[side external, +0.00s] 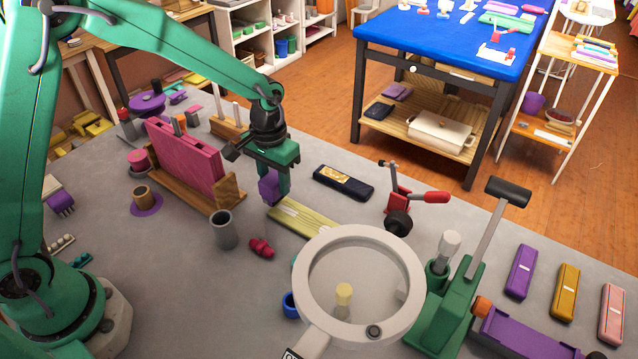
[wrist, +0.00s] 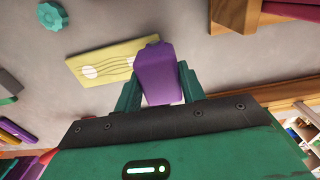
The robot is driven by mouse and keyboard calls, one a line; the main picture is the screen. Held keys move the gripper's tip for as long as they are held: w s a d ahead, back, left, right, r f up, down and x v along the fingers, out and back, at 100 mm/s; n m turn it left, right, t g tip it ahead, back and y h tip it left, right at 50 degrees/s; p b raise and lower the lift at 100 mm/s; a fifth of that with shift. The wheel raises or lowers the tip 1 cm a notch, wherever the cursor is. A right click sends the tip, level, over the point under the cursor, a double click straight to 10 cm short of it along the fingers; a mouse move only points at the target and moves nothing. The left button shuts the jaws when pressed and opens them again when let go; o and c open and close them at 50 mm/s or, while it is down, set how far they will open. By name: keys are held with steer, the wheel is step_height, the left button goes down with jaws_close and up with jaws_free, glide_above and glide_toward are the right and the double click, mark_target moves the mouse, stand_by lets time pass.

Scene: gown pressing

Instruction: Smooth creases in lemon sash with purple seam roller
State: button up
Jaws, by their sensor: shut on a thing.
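The lemon sash (side external: 303,218) lies on the grey worktop as a flat pale yellow strip with line markings. In the wrist view the sash (wrist: 92,66) shows wavy dark lines and a pale round spot. My gripper (side external: 275,183) is shut on the purple seam roller (side external: 267,190), at the sash's far left end. In the wrist view my gripper (wrist: 160,88) has its green fingers on both sides of the roller (wrist: 158,72), whose tip overlaps the sash's right end. I cannot tell whether roller and sash touch. The magnifier hides part of the sash's near end.
A white-rimmed magnifier (side external: 306,245) stands in front. A grey cup (side external: 223,231) and a crimson piece (side external: 261,248) lie left of the sash. A wooden rack (side external: 228,190) with pink boards is behind left. A dark case (side external: 343,183) and red clamp (side external: 402,200) are right.

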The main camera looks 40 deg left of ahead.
steer(key=shift+f, duration=0.9)
stand_by(0.9)
steer(key=shift+d, duration=0.15)
stand_by(0.3)
steer(key=shift+d+r, duration=0.1)
steer(key=shift+d, duration=2.05)
steer(key=shift+d, duration=0.1)
steer(key=shift+d, duration=2.1)
steer(key=shift+d, duration=2.25)
steer(key=shift+d, duration=0.1)
